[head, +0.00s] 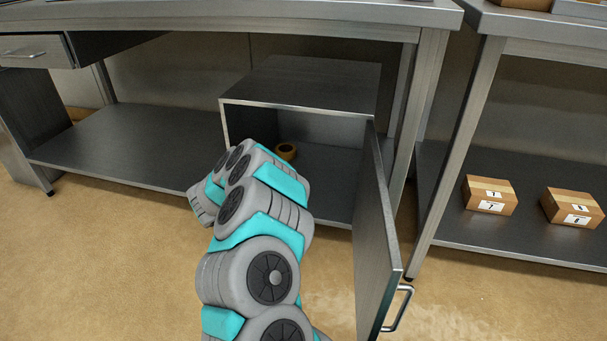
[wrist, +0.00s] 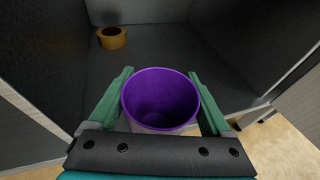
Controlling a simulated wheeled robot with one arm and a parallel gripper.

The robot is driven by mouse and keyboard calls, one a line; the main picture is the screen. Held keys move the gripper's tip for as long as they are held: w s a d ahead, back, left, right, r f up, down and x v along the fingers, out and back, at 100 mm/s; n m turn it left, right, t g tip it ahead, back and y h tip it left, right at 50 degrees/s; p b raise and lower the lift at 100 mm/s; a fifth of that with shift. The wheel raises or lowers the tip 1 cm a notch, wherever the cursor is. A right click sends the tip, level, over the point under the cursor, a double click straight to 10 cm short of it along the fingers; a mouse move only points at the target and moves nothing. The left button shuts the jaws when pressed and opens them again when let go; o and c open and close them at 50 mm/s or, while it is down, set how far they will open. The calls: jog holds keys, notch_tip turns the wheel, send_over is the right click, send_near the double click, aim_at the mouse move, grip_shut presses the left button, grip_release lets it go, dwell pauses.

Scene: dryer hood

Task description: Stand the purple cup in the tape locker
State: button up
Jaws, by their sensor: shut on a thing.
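The purple cup (wrist: 160,103) is between the two green fingers of my gripper (wrist: 161,105) in the wrist view. The gripper is shut on it, and I look down into its open mouth. The cup is at the front of the tape locker, a grey metal box (head: 302,82) with its door (head: 378,240) swung open to the right. A brown roll of tape (head: 287,151) lies on the locker floor at the back left; it also shows in the wrist view (wrist: 112,38). In the head view my arm hides the gripper and cup.
The locker stands on the lower shelf (head: 140,145) of a metal workbench. The open door with its handle (head: 398,308) stands right of my arm. Two cardboard boxes (head: 489,195) sit on the right bench's shelf. The locker floor (wrist: 165,55) is clear beyond the cup, right of the tape.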

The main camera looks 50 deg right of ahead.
jog(key=shift+w+p+x, duration=0.1)
jog(key=shift+w+x, duration=0.1)
jog(key=shift+x, duration=2.35)
jog(key=shift+w+p+x, duration=0.15)
jog(key=shift+x, duration=2.4)
jog(key=shift+w+p+x, duration=0.1)
jog(key=shift+w+x, duration=0.1)
jog(key=shift+x, duration=2.35)
jog(key=shift+a+f+b, duration=0.15)
jog(key=shift+f+b, duration=0.2)
jog(key=shift+f, duration=0.05)
jog(key=o, duration=1.2)
jog(key=shift+r, duration=0.15)
jog(key=shift+r+p, duration=0.25)
jog(key=shift+p, duration=0.3)
jog(key=b+v, duration=0.1)
jog(key=v, duration=1.1)
jog(key=shift+f, duration=0.2)
